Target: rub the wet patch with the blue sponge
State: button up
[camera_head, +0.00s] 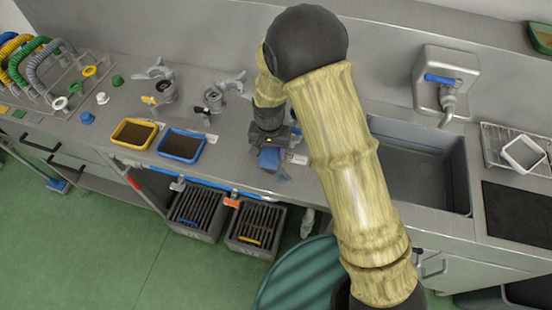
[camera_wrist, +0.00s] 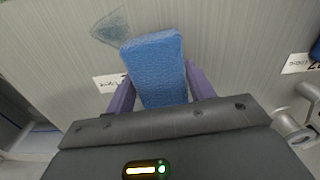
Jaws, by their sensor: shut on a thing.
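The blue sponge (camera_wrist: 155,65) is held between the two purple fingers of my gripper (camera_wrist: 160,88) in the wrist view. It also shows below my gripper in the head view (camera_head: 268,158). The wet patch (camera_wrist: 108,28) is a darker bluish, fan-shaped mark on the grey counter, just past the sponge's far left corner in the wrist view. In the head view it appears as a faint bluish area (camera_head: 283,173) close beside the sponge, near the counter's front edge. I cannot tell whether the sponge touches the counter.
White labels (camera_wrist: 107,82) lie on the counter near the patch. Yellow (camera_head: 134,132) and blue (camera_head: 181,145) trays stand to the left. A sink (camera_head: 410,180) is to the right, partly hidden by my arm. Dark slotted crates (camera_head: 256,227) are below the counter's front edge.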

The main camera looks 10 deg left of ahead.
jog(key=r+p, duration=0.1)
jog(key=s+r, duration=0.1)
jog(key=shift+r+p, duration=0.4)
jog(key=shift+w+d+r+p, duration=0.1)
jog(key=shift+d+r+p, duration=0.1)
jog(key=shift+r+p, duration=0.45)
jog(key=shift+a+r+p, duration=0.15)
jog(key=shift+r+p, duration=0.45)
jog(key=shift+r, duration=0.35)
